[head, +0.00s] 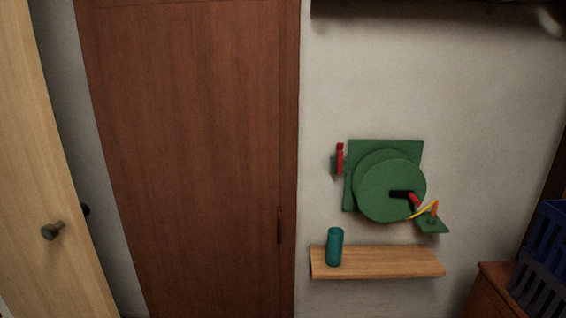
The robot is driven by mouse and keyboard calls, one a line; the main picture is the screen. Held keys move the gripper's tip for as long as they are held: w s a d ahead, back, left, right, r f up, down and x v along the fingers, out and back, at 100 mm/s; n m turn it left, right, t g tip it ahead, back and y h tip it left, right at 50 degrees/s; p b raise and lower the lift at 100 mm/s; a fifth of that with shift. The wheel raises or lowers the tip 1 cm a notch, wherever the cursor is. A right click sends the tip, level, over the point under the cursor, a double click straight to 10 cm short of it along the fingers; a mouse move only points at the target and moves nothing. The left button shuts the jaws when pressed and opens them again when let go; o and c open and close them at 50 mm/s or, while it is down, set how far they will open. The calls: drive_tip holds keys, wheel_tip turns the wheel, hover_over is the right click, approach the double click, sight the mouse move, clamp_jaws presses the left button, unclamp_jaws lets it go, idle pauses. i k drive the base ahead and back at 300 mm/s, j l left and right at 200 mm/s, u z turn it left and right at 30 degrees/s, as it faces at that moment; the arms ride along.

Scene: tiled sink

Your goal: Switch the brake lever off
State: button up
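A green wall-mounted device (378,191) with a large round disc is on the pale wall, right of centre. A short black bar (400,194) on the disc's face meets a red piece (415,200) that slants down to the right. A small upright red lever (340,158) is at the device's left edge on a small green block. I cannot tell for sure which red part is the brake lever. A yellow strip (424,210) and an orange peg (434,210) are by a green plate at the lower right. My gripper is not in view.
A wooden shelf (390,262) projects below the device, with a teal cylinder (335,247) upright at its left end. A brown door (190,150) is to the left, and a light wooden door (40,150) farther left. Blue crates (545,240) stand at the right edge.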

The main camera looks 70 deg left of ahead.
sight(340, 154)
drive_tip(key=u, duration=2.25)
drive_tip(key=i+l, duration=0.45)
drive_tip(key=i, duration=0.3)
drive_tip(key=i+l+u, duration=0.15)
drive_tip(key=i+l, duration=0.3)
drive_tip(key=i, duration=0.25)
drive_tip(key=i+l, duration=0.55)
drive_tip(key=i, duration=0.2)
drive_tip(key=j+u, duration=0.05)
